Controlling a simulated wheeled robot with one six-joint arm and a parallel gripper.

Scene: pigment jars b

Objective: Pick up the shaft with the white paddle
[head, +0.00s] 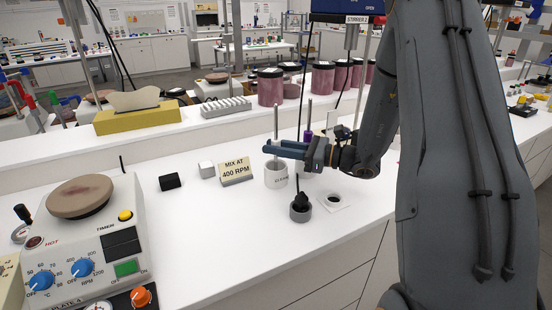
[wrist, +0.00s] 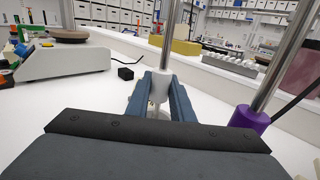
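The shaft with the white paddle (head: 276,120) stands upright over a pale labelled cup (head: 276,179). Its grey rod (wrist: 166,42) and white lower part (wrist: 160,82) show in the wrist view. My gripper (head: 268,149) reaches in from the right, just above the cup. Its blue fingers (wrist: 161,98) flank the white part with no clear gap on either side, so it looks shut on it. The fingers and the cup hide the lower end. A shaft with a purple part (wrist: 249,118) stands to the right; its purple also shows in the head view (head: 308,135).
A dark piece stands in a grey holder (head: 300,210) in front of my gripper, beside a pad with a dark hole (head: 335,199). A "MIX AT 400 RPM" sign (head: 236,171) and a hot plate (head: 90,235) are left. Pink jars (head: 270,88) line the shelf behind.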

